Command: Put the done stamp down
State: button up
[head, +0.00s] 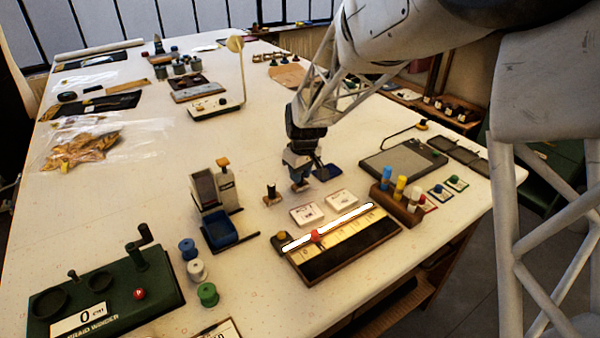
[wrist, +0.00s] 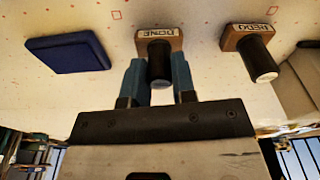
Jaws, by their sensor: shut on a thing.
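My gripper (head: 299,171) is shut on the done stamp (head: 300,186). In the wrist view, the two blue fingers (wrist: 160,85) stand on either side of its dark round handle. The done stamp (wrist: 158,40) has a wooden base with a white label reading DONE. It looks upright, low over the white table; I cannot tell whether its base touches the top. The redo stamp (wrist: 250,40), of the same shape, stands to its right in the wrist view and at the lower left in the head view (head: 271,196). A dark blue ink pad (head: 327,172) lies close by; it also shows in the wrist view (wrist: 68,53).
Two white card stacks (head: 307,215) and a long ruled board (head: 343,243) lie in front. A small machine with a blue tray (head: 222,229) stands left.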

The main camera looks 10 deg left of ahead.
jog(key=o, duration=0.8)
jog(key=shift+c, duration=0.2)
jog(key=shift+r, duration=0.1)
notch_tip(320, 180, up, 12)
jog(key=d, duration=0.1)
jog(key=shift+s, duration=0.45)
jog(key=shift+d, duration=0.2)
